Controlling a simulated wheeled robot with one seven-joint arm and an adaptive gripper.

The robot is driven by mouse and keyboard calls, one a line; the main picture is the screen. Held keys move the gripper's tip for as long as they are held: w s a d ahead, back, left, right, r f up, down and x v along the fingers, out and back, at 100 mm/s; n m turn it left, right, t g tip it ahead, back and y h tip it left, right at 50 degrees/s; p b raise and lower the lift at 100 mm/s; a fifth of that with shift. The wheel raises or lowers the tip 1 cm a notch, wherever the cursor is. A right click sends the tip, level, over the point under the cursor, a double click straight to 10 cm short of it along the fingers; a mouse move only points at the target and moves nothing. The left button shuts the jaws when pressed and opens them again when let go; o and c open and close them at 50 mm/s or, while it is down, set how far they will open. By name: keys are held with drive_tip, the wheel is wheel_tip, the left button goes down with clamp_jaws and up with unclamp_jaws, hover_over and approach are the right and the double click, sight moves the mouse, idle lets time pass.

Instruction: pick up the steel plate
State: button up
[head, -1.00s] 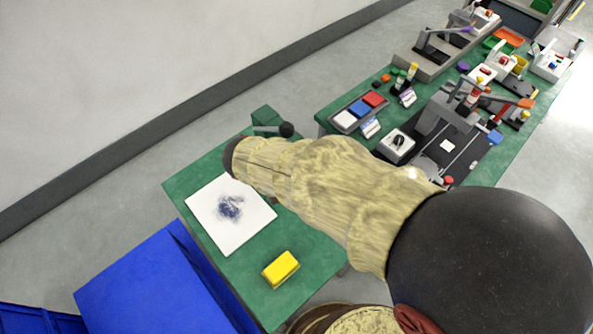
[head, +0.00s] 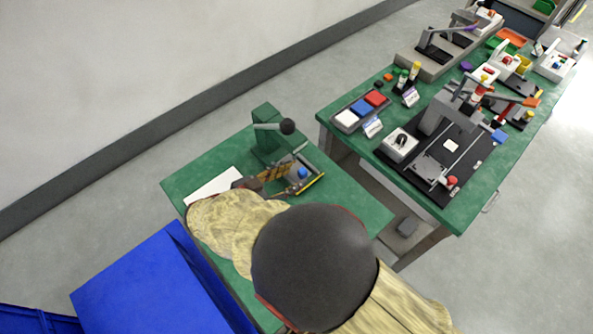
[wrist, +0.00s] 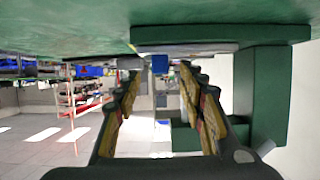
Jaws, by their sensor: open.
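A grey metal-looking plate (head: 307,183), which seems to be the steel plate, lies at the foot of the green press on the near table. A blue knob (head: 302,173) stands at it, and a yellow strip runs along its front edge. My gripper (head: 288,170) is low over the table, just left of the knob, its fingers pointing at it. In the wrist view, which is upside down, my gripper (wrist: 158,76) is open and empty, with the blue knob (wrist: 160,63) ahead between the fingertips. The plate is edge-on there and hard to make out. I cannot tell any contact.
The green press (head: 266,135) with a black ball handle (head: 287,126) stands close behind my gripper; it also shows at right in the wrist view (wrist: 242,80). A white sheet (head: 212,187) lies left. A blue bin (head: 150,285) and a crowded green bench (head: 470,200) flank the table.

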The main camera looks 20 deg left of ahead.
sight(294, 166)
drive_tip(key=shift+x, duration=1.45)
drive_tip(key=shift+c, duration=1.3)
drive_tip(key=c, duration=0.7)
clamp_jaws()
